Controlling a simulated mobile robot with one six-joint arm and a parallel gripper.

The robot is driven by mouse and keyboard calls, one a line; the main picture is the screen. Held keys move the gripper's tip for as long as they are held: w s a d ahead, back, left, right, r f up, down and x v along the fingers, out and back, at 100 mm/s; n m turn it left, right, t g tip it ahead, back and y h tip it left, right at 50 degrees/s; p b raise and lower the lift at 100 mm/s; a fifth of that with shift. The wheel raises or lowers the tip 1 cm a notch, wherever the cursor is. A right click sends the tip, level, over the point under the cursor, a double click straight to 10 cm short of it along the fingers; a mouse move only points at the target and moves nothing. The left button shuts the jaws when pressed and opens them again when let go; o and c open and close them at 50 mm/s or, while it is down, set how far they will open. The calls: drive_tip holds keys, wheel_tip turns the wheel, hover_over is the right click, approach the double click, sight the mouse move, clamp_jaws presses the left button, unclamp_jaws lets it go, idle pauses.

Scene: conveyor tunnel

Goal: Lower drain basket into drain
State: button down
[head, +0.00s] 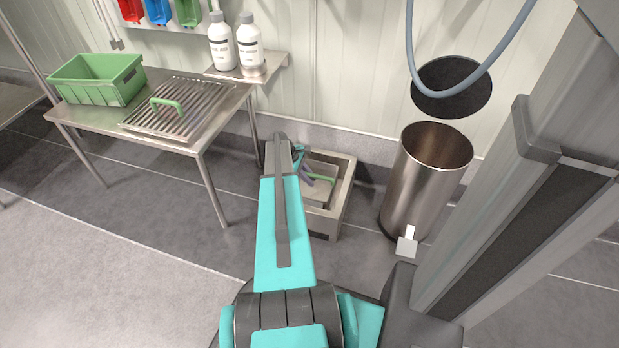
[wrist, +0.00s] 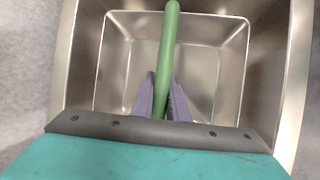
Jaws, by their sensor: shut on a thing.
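The drain basket (wrist: 215,65) is a square metal pan with a green bar handle (wrist: 168,50). My gripper (wrist: 163,98) has its purple fingers shut on this handle. In the wrist view the basket's rim lies within the walls of the drain (wrist: 292,85). In the head view the drain (head: 343,200) is a square box at the wall, with the basket (head: 318,194) inside its opening. My arm hides the drain's left part. I cannot tell whether the basket touches the bottom.
A steel bin (head: 410,190) stands right of the drain. The steel table (head: 190,145) at left holds a slotted grate (head: 195,105) with a green handle and a green crate (head: 97,85). Two white bottles (head: 235,45) stand on a wall shelf. A hose (head: 465,92) hangs at upper right.

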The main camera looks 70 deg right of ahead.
drive_tip(key=shift+f, duration=1.25)
drive_tip(key=c, duration=1.7)
unclamp_jaws()
drive_tip(key=shift+o, duration=0.2)
drive_tip(key=shift+r, duration=0.1)
drive_tip(key=p+v, duration=0.4)
drive_tip(key=v, duration=0.9)
drive_tip(key=shift+r+p, duration=0.3)
drive_tip(key=shift+w+a, duration=0.1)
drive_tip(key=shift+a, duration=0.05)
